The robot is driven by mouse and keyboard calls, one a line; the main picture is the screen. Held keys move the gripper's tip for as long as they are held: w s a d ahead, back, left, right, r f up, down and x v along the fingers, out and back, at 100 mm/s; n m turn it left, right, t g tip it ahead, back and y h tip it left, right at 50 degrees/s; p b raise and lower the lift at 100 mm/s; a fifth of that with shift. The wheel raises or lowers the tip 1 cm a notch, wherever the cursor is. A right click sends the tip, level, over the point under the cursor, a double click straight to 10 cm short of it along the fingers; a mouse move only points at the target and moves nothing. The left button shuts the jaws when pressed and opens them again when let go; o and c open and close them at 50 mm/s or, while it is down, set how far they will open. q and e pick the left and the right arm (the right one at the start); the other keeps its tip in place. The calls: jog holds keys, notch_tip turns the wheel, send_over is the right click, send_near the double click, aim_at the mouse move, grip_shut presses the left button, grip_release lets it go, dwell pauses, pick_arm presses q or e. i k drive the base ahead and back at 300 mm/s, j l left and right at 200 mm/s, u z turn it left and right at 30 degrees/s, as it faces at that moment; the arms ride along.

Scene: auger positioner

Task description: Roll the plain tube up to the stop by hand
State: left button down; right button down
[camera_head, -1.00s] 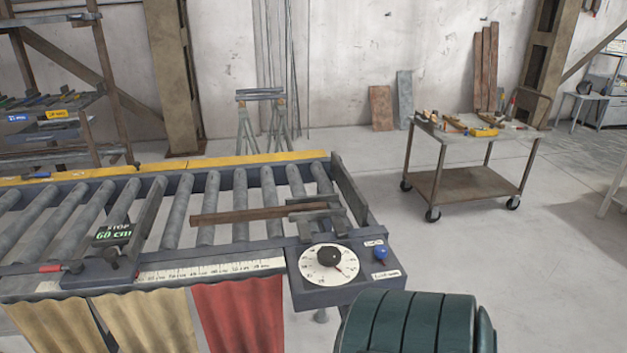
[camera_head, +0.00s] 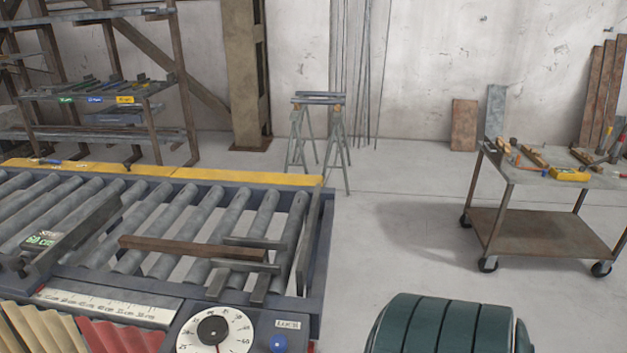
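A brown, rusty-looking bar (camera_head: 190,248), which seems to be the tube, lies across the grey rollers of the roller table. Its right end lies against or beside grey metal bars (camera_head: 250,254) at the table's right end; I cannot tell if they touch. The stop plate (camera_head: 75,235) stands upright across the rollers on the left, beside a small display (camera_head: 42,240) with green writing that seems to read 60 cm. A gap shows between the bar's left end and the stop plate. Neither of my grippers is in view.
A scale strip (camera_head: 110,304), a white dial (camera_head: 214,333) and a blue knob (camera_head: 278,343) sit along the table's near edge. A yellow rail (camera_head: 240,175) runs along the far edge. A tool cart (camera_head: 540,225) stands right. The floor between is clear.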

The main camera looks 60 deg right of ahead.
aim_at(202, 249)
jog(key=k+l, duration=0.2)
jog(key=l, duration=0.2)
jog(key=k+l, duration=0.2)
jog(key=l, duration=0.15)
jog(key=k+l, duration=0.2)
jog(key=l, duration=0.2)
